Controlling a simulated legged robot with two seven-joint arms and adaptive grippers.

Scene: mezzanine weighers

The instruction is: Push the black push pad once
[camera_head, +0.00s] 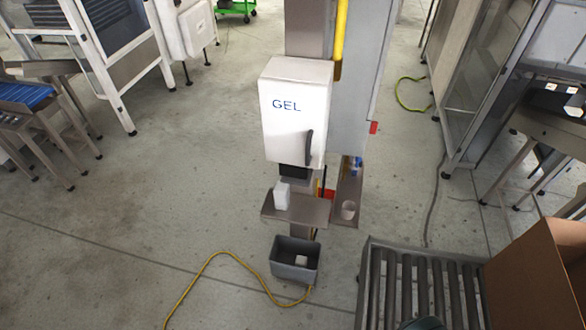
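A white dispenser box marked GEL (297,112) is fixed to a grey post in the middle of the view. A black block (293,171) shows under its lower edge, and a narrow black curved piece (309,148) sits at the lower right of its front. I cannot tell for sure which of these is the push pad. Nothing touches either one. My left gripper is not in view. A dark shape (424,322) at the bottom edge, over the rollers, may be part of my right gripper; its fingers cannot be made out.
Below the dispenser is a metal shelf (313,212) with a small white block (282,195). A grey bin (295,261) stands on the floor beneath. A roller conveyor (375,290) and a cardboard box (540,280) are at the lower right.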

